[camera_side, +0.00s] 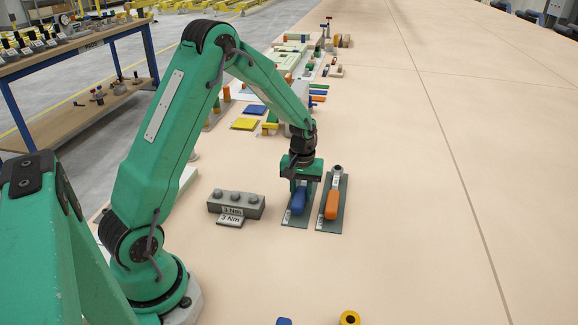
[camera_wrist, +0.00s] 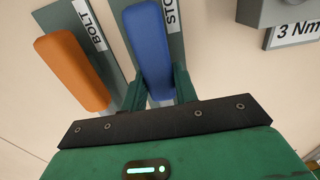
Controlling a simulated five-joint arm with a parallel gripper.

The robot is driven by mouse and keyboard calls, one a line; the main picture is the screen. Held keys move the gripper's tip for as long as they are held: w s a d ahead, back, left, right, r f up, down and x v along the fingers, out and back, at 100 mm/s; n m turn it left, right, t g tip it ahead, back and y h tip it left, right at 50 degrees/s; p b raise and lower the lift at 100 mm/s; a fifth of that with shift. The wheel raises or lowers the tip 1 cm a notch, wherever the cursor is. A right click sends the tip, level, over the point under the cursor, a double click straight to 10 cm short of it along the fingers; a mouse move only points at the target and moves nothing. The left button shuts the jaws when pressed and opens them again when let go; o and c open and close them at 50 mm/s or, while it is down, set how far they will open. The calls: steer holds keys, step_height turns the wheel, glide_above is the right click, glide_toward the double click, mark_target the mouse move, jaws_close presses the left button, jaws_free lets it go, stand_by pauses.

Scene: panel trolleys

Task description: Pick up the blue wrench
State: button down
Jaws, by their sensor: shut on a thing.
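The blue wrench (camera_side: 298,202) lies on a dark grey-green plate (camera_side: 290,222), its blue handle toward the front. In the wrist view the blue handle (camera_wrist: 148,45) sits between the fingers of my gripper (camera_wrist: 158,90), which is shut on it. In the side view my gripper (camera_side: 300,183) is low over the plate and hides the wrench's far end. Whether the wrench touches the plate cannot be told. An orange-handled wrench (camera_side: 332,204) lies on a similar plate just to the right. It also shows in the wrist view (camera_wrist: 72,70), apart from my fingers.
A grey block with knobs (camera_side: 236,203) and a "3 Nm" label stands close left of the plates. A yellow roll (camera_side: 349,318) and a blue item (camera_side: 284,321) lie at the front edge. Several coloured parts lie behind. The table's right side is clear.

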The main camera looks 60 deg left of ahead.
steer(key=shift+r, duration=0.1)
steer(key=shift+w+r, duration=0.1)
steer(key=shift+r, duration=0.7)
step_height(320, 180, up, 2)
steer(key=shift+r, duration=0.15)
steer(key=s+d+r, duration=0.3)
steer(key=d+r, duration=0.4)
steer(key=d, duration=0.4)
steer(key=shift+d, duration=0.15)
steer(key=shift+r, duration=0.15)
